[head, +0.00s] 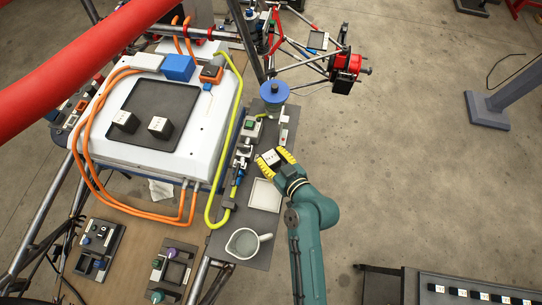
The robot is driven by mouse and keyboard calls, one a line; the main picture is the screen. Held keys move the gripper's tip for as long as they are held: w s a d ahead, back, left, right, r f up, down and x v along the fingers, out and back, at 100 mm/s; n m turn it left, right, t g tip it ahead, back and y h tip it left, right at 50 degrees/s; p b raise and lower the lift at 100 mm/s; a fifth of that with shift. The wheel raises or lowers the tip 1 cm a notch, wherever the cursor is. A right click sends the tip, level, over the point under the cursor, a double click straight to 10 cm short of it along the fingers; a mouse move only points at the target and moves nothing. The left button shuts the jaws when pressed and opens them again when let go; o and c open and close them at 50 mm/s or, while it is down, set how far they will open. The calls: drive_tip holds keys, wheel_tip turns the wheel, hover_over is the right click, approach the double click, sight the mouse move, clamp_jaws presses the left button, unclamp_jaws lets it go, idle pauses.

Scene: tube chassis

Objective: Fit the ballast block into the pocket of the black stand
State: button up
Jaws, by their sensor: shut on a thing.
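My gripper (275,156) has yellow fingers and is shut on a small dark block with a pale labelled top (269,158). It looks like the ballast block. It is over the grey side shelf (260,223), just beyond the white square tray; I cannot tell whether it touches the shelf. Two dark stands are at the lower left: one with a squarish recess (174,272) and another farther left (98,249). I cannot tell which is the task's black stand or see its pocket clearly.
A white jug (244,242), the square tray (265,194) and a blue-lidded tub (275,92) stand along the shelf. Orange and yellow hoses cross the left side.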

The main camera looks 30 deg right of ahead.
drive_tip(key=shift+f, duration=0.1)
drive_tip(key=o, duration=1.2)
drive_tip(key=shift+f, duration=0.1)
